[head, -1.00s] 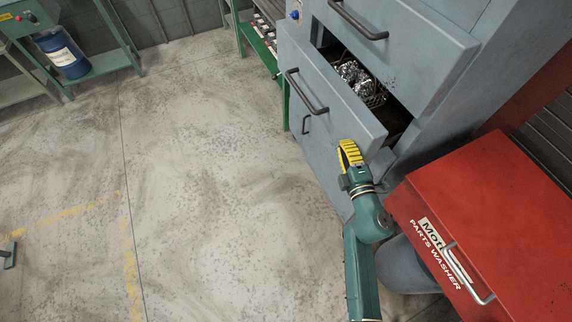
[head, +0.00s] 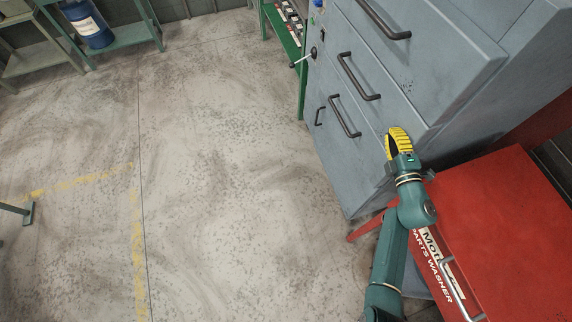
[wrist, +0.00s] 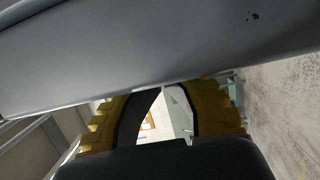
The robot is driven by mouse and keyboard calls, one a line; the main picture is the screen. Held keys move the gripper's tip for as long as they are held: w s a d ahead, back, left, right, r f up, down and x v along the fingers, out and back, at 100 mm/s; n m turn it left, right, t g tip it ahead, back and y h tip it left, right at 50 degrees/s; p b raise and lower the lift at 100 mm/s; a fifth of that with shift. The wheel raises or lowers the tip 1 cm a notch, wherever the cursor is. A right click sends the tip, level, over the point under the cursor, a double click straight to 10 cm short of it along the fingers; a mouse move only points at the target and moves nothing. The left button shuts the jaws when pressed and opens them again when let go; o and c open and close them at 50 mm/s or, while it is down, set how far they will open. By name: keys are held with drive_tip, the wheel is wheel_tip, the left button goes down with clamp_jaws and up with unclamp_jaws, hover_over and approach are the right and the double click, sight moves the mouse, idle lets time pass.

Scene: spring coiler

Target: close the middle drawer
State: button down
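The middle drawer (head: 375,92) is a blue-grey front with a dark bar handle (head: 358,77), below the top drawer in the head view. Its front looks about flush with the cabinet, and its inside is hidden. My gripper (head: 393,134), with yellow fingers, is at the lower right corner of this front, touching or very close to it. In the wrist view a grey panel (wrist: 150,55) fills the upper part, just beyond the fingers (wrist: 163,92). The fingers curve together and look shut with nothing between them.
The top drawer (head: 440,45) juts out above. A lower drawer handle (head: 345,117) is below. A red parts washer (head: 490,210) stands close to the right of my arm. A green shelf (head: 283,35) is behind left. The floor (head: 230,190) at left is clear.

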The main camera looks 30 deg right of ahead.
drive_tip(key=shift+a, duration=0.1)
idle(0.4)
drive_tip(key=s+a+p, duration=0.3)
drive_tip(key=s+a, duration=0.4)
drive_tip(key=a, duration=0.1)
drive_tip(key=shift+s+a+p, duration=0.25)
drive_tip(key=shift+s+p, duration=0.15)
